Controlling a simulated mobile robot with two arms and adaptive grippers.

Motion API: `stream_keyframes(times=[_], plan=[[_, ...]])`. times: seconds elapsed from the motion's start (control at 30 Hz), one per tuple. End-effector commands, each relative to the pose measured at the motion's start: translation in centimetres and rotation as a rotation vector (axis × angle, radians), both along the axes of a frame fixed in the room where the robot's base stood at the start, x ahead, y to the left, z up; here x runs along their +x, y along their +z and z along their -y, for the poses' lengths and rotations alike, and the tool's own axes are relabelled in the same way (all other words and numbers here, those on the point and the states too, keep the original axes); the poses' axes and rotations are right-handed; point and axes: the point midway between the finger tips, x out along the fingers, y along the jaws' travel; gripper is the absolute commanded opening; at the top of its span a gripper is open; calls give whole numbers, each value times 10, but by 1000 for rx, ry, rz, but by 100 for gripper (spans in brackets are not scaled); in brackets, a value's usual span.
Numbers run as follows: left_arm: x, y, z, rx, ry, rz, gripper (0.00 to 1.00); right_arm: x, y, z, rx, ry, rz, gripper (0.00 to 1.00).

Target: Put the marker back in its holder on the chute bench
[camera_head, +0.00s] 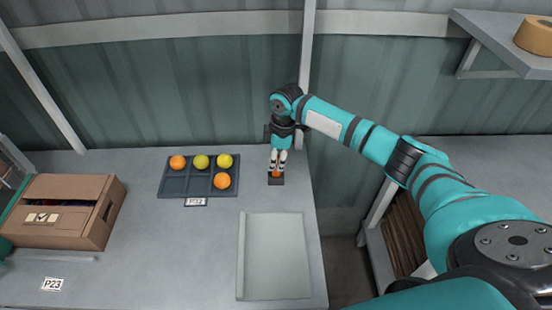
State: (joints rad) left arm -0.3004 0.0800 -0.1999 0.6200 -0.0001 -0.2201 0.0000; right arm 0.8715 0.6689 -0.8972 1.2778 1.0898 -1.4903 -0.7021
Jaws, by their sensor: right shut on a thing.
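My right gripper (279,162) points down at the back right of the grey bench (140,225). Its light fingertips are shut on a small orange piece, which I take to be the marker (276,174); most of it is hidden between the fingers. The small dark holder (276,182) stands on the bench right under the fingertips. The orange piece is at the holder; I cannot tell whether it is inside it or just above. My left gripper is not in view.
An open cardboard box (100,225) stands at left. A pale chute tray (242,255) lies at front right, near the bench's right edge.

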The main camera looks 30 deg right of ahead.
Motion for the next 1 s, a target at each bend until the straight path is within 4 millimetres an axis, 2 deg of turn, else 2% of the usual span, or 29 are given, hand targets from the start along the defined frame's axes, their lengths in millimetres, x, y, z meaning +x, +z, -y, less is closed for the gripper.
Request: stream_keyframes(times=[0.17, 0.2, 0.37, 0.57, 0.7, 1.0], plan=[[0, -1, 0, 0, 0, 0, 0, 0, -3, 0, 0, 0, 0, 0], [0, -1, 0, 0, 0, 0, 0, 0, -3, 0, 0, 0, 0, 26], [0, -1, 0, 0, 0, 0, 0, 0, -3, 0, 0, 0, 0, 47], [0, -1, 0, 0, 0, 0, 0, 0, -3, 0, 0, 0, 0, 48], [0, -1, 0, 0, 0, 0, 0, 0, -3, 0, 0, 0, 0, 33], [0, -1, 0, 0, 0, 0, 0, 0, -3, 0, 0, 0, 1, 33]])
